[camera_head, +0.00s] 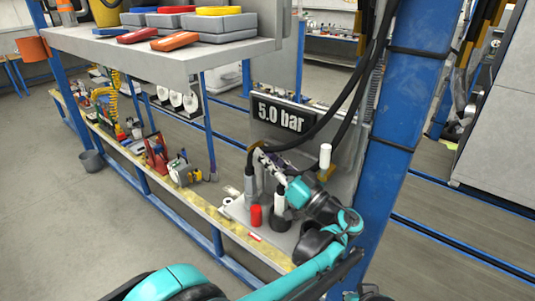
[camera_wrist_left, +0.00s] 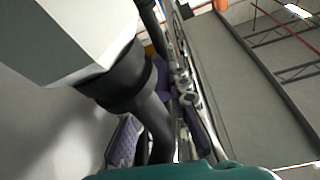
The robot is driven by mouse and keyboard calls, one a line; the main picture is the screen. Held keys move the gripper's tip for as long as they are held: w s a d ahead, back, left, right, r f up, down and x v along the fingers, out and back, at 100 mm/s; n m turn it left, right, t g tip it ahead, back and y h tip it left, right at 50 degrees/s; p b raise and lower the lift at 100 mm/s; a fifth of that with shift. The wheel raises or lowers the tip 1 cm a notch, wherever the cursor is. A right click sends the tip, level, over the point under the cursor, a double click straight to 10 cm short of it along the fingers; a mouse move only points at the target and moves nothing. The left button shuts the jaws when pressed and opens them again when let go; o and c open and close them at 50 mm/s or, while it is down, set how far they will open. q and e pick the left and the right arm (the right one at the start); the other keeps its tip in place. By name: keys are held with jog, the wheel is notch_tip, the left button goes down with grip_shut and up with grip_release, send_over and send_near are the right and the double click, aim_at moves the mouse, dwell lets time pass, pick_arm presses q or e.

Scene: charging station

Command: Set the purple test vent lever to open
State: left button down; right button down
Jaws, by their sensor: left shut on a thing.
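The purple test vent lever (camera_head: 285,161) shows only as a small dark purple patch beside my left gripper, below the pressure display. My left gripper (camera_head: 262,157) reaches in at the station and is shut on the lever, whose grip area is mostly hidden by the fingers. In the left wrist view, purple surfaces (camera_wrist_left: 126,142) show close beside the silver finger links (camera_wrist_left: 184,92). The lever's exact angle cannot be told. My right gripper is not in view.
The display (camera_head: 283,116) reads 5.0 bar. Black hoses hang in front of it. A red cylinder (camera_head: 256,215) and a white-topped black one (camera_head: 280,213) stand just below my gripper. A blue post (camera_head: 400,130) rises close on the right. A grey shelf (camera_head: 150,60) overhangs at upper left.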

pick_arm(q)
jog(key=shift+r+h+p, duration=0.25)
jog(key=shift+h+p, duration=0.05)
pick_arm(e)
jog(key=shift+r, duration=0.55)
pick_arm(q)
jog(key=shift+f, duration=0.1)
jog(key=c, duration=1.4)
grip_release()
jog(key=shift+w, duration=0.1)
jog(key=shift+c, duration=0.2)
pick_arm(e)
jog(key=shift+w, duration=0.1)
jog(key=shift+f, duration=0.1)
